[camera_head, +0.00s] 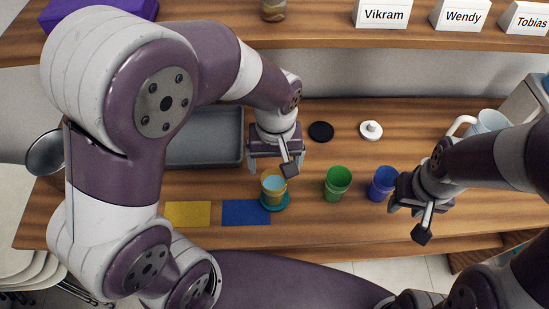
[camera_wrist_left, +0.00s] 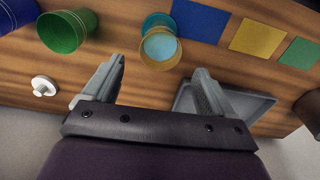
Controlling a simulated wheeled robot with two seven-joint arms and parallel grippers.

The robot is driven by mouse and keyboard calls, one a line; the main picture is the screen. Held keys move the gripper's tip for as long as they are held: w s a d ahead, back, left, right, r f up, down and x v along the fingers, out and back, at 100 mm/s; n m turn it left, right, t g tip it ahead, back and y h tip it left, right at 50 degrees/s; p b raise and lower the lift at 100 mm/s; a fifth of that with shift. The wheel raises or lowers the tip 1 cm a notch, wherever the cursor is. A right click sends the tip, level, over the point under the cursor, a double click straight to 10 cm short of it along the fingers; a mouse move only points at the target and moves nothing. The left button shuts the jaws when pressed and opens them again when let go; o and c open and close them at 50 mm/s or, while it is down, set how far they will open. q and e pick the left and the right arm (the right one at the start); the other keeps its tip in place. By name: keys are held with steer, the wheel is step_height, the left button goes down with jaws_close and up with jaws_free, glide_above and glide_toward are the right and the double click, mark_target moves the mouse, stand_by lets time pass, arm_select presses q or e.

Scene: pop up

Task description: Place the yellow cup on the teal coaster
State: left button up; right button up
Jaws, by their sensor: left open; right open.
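The yellow cup (camera_head: 273,188) stands upright on the teal coaster (camera_head: 276,208), with a pale blue surface inside. The coaster's rim shows around the cup's base. In the left wrist view the cup (camera_wrist_left: 160,50) and the coaster (camera_wrist_left: 154,20) lie beyond the fingertips. My left gripper (camera_head: 273,167) is open and empty, just behind and above the cup, apart from it. Its two fingers (camera_wrist_left: 155,72) show spread in the wrist view. My right gripper (camera_head: 416,208) is open and empty, just right of the blue cup.
A green cup (camera_head: 337,184) and a blue cup (camera_head: 382,184) stand to the right. A yellow mat (camera_head: 188,213) and a blue mat (camera_head: 246,212) lie left. Behind are a grey tray (camera_head: 205,153), a black disc (camera_head: 321,131), a white lid (camera_head: 371,130) and a pitcher (camera_head: 488,122).

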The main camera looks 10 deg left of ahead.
arm_select(q)
steer(key=s+a+m+t, duration=0.1)
steer(key=s+a+m, duration=0.2)
steer(key=a, duration=0.6)
steer(key=shift+s+f+m, duration=0.15)
steer(key=shift+f+m, duration=0.25)
